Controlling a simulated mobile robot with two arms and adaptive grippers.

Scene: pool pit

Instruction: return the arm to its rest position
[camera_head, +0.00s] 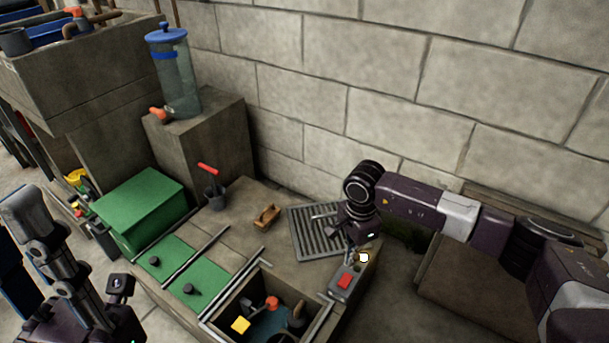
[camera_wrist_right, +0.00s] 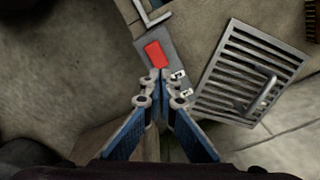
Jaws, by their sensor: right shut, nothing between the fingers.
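My right arm reaches in from the right in the head view. Its gripper (camera_head: 355,250) hangs beside the control box with the red button (camera_head: 345,281), at the right end of the stone counter. In the right wrist view the two blue-sided fingers of my right gripper (camera_wrist_right: 160,84) meet at the tips, shut and empty. The red button (camera_wrist_right: 155,54) shows just beyond the fingertips there; I cannot tell whether they touch the box. My left arm is at the lower left of the head view; its fingers cannot be made out.
A metal grate with a handle (camera_head: 303,240) lies close to the right gripper. An open pit (camera_head: 238,300) holds a yellow block and other items. A green box (camera_head: 142,205) and a clear filter cylinder (camera_head: 178,80) stand left. A stone wall (camera_head: 300,60) rises behind.

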